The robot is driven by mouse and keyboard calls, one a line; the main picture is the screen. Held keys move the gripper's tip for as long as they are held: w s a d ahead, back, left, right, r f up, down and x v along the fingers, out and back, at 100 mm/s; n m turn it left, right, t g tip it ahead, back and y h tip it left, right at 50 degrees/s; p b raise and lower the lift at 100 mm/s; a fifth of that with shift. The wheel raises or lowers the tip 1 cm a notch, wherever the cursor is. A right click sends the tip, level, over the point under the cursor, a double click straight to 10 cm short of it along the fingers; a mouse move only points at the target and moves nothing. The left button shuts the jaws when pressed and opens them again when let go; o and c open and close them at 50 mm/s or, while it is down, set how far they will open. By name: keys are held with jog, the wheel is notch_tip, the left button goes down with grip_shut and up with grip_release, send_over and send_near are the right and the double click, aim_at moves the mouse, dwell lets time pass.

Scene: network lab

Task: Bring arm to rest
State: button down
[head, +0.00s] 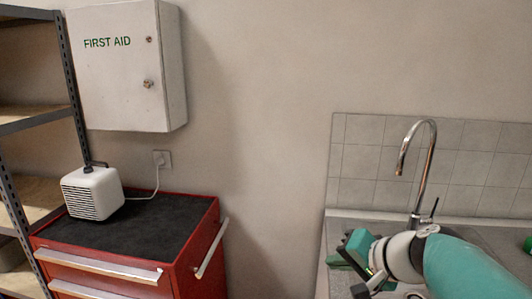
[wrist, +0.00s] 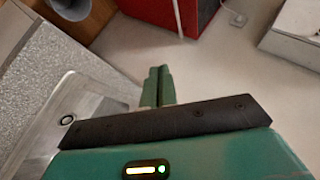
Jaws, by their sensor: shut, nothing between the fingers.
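My arm (head: 455,268), teal and white, reaches in from the lower right of the head view, in front of the sink counter. My gripper (head: 338,262) is at its left end, near the counter's left edge. In the wrist view the two green fingers of my gripper (wrist: 158,77) lie together, shut, with nothing between them. They are over open floor, beside the counter. Part of the arm is cut off by the bottom and right edges of the head view.
A counter (head: 345,226) with a chrome tap (head: 431,150) stands at the right; its sink (wrist: 80,105) shows in the wrist view. A red tool cabinet (head: 205,255) carries a white heater (head: 92,192). A first aid cabinet (head: 115,70) hangs above. Floor (wrist: 215,70) is clear between.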

jog(key=s+d+f+n+g+h, duration=0.1)
jog(key=s+f+n+h, duration=0.4)
jog(key=s, duration=0.8)
jog(key=shift+s+d+f+n+g+h, duration=0.15)
jog(key=shift+s+f+n+g+h, duration=0.25)
jog(key=shift+g, duration=0.4)
jog(key=shift+d+r, duration=0.1)
jog(key=shift+d, duration=0.1)
